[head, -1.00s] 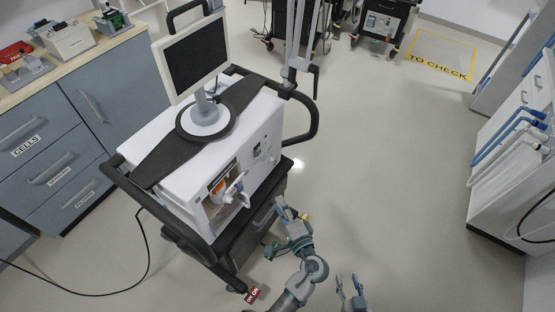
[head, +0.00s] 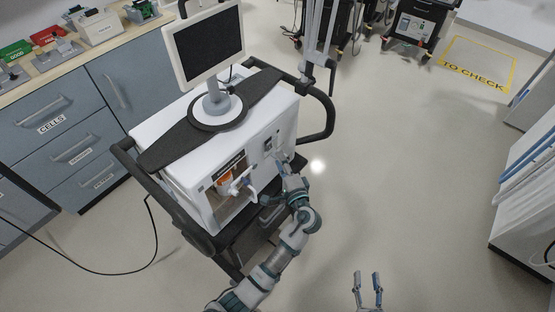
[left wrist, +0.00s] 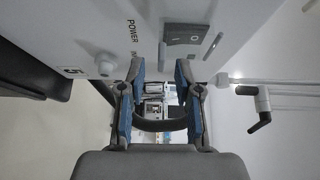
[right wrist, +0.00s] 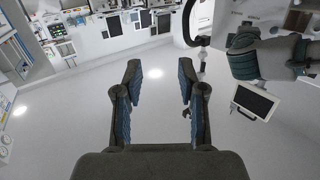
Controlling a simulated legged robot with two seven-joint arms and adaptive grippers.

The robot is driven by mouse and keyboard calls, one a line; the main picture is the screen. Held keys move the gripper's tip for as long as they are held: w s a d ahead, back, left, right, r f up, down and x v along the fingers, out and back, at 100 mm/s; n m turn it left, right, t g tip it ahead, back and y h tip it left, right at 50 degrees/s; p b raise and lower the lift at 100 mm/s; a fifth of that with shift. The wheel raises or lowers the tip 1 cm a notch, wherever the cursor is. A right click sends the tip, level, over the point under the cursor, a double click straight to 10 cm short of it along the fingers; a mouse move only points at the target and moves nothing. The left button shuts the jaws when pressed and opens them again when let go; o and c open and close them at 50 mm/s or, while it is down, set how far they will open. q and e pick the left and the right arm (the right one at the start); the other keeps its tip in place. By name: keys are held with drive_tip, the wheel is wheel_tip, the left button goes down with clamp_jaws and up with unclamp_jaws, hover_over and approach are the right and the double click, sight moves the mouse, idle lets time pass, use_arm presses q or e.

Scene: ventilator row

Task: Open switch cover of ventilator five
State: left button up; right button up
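The ventilator (head: 225,150) stands at centre left in the head view, a white unit with a dark screen. Its dark power switch (left wrist: 185,38) shows in the left wrist view beside the word POWER, with a label 5 (left wrist: 72,71) to the left. I cannot clearly make out a cover over the switch or whether it is shut. My left gripper (left wrist: 160,70) is open and empty, with its fingertips below the switch in that view; in the head view it is at the ventilator's front panel. My right gripper (head: 368,278) is open and empty over the floor.
A pale fitting with a black crank-shaped handle (left wrist: 262,112) stands right of the switch in the left wrist view. A black rail (head: 322,115) curves off the ventilator's right side. Blue-grey cabinets (head: 75,125) stand at left. The floor at right is clear.

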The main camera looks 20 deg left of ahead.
use_arm(q)
drive_tip(key=shift+w+d+r, duration=0.15)
drive_tip(key=shift+w+d, duration=0.05)
drive_tip(key=shift+d, duration=0.25)
drive_tip(key=shift+w+d+r, duration=0.1)
drive_tip(key=shift+w+d, duration=0.05)
drive_tip(key=shift+d, duration=0.3)
drive_tip(key=a, duration=0.4)
drive_tip(key=shift+s+a+f, duration=0.1)
drive_tip(key=shift+a+f, duration=0.2)
drive_tip(key=shift+f, duration=0.05)
drive_tip(key=c, duration=0.5)
clamp_jaws()
drive_tip(key=shift+d, duration=0.75)
use_arm(e)
drive_tip(key=shift+a+r, duration=0.25)
drive_tip(key=shift+a, duration=0.2)
